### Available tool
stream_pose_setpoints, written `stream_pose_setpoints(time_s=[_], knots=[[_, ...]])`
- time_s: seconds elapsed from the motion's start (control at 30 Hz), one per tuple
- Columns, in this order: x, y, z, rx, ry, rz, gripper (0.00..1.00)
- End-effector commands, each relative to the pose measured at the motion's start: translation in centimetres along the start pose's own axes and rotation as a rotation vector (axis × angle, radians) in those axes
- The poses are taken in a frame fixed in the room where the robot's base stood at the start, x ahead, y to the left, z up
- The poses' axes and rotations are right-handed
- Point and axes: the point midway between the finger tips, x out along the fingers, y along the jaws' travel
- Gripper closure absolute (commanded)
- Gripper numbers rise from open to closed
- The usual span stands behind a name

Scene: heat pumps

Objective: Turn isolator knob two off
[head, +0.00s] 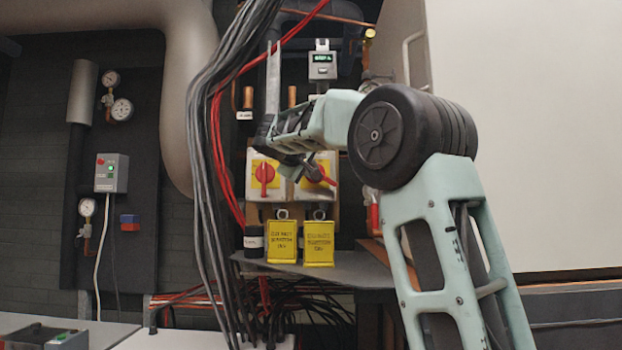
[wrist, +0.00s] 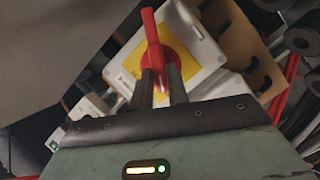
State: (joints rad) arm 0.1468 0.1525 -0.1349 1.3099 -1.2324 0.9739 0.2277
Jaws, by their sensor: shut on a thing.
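Two grey isolator boxes with yellow plates and red knobs hang side by side in the head view. The left knob (head: 264,174) has its handle upright. The right knob (head: 325,177) is tilted, its handle slanting down to the right. My gripper (head: 308,165) reaches this right knob from the upper left and partly covers it. In the wrist view the red knob (wrist: 151,38) sits on its yellow plate (wrist: 180,58), and the dark fingers of my gripper (wrist: 160,82) are shut on its near end. I cannot read a number on either box.
Grey and red cables (head: 212,130) hang close on the left. A large pale cabinet (head: 530,130) fills the right side. A small display unit (head: 322,64) is above.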

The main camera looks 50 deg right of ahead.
Motion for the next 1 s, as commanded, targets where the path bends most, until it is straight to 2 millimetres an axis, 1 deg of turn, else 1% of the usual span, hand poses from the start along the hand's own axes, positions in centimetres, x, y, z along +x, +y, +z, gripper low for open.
stream_pose_setpoints(time_s=[0.03,0.3,0.5,0.73,1.0], knots=[[0.04,-0.65,0.14,-0.042,0.001,0.016,1.0],[0.06,-0.9,0.21,-0.259,0.002,0.107,1.0],[0.09,-1.0,0.24,-0.383,0.001,0.158,1.0],[0.06,-1.02,0.2,-0.472,0.002,0.194,1.0],[0.07,-0.95,0.18,-0.51,0.001,0.209,1.0]])
